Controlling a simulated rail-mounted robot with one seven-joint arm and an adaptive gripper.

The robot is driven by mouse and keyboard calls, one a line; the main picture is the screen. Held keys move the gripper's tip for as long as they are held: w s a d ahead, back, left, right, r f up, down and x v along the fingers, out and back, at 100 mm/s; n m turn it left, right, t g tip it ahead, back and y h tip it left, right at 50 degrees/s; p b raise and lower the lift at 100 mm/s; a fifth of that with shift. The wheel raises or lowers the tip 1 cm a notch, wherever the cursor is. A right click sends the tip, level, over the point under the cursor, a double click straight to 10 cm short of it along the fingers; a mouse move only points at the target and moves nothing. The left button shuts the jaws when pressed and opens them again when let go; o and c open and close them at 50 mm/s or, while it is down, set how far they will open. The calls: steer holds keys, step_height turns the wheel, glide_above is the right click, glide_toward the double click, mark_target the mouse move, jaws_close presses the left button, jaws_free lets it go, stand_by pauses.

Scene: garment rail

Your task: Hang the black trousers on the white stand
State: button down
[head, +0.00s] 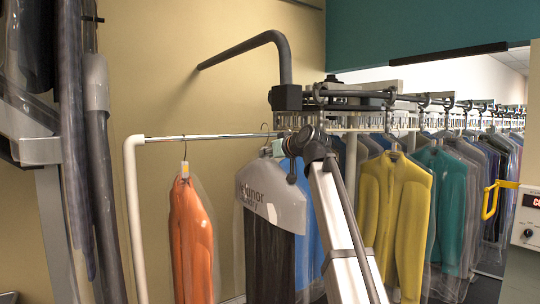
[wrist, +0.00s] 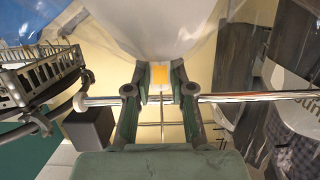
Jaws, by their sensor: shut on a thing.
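The black trousers (head: 270,264) hang upright under a printed white shoulder cover (head: 271,206) and clear film in the head view. The white stand has a white post (head: 134,215) and a chrome bar (head: 215,137). My gripper (wrist: 160,91) is shut on the hanger neck by a yellow tag (wrist: 159,74) in the wrist view. The white cover (wrist: 165,30) is just beyond the fingers. The chrome bar (wrist: 245,97) runs level with the fingertips, and a thin hook wire (wrist: 162,116) crosses near it. I cannot tell whether the hook rests on the bar.
An orange garment (head: 190,240) hangs on the stand's bar to the left. A blue garment (head: 308,235) is close behind the trousers. The conveyor rail (head: 370,120) at right carries yellow (head: 395,215), teal (head: 440,205) and other garments. Some bare bar lies between orange garment and trousers.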

mark_target(267, 159)
steer(key=shift+w+a+b, duration=0.2)
steer(key=shift+w+a, duration=0.3)
steer(key=shift+w, duration=0.2)
steer(key=shift+w+a+b, duration=0.15)
steer(key=shift+w+a, duration=0.3)
steer(key=shift+w, duration=0.2)
steer(key=shift+f+b, duration=0.65)
steer(key=shift+f, duration=0.6)
stand_by(0.4)
steer(key=c, duration=0.9)
jaws_free()
steer(key=shift+f, duration=0.15)
steer(key=shift+s, duration=0.1)
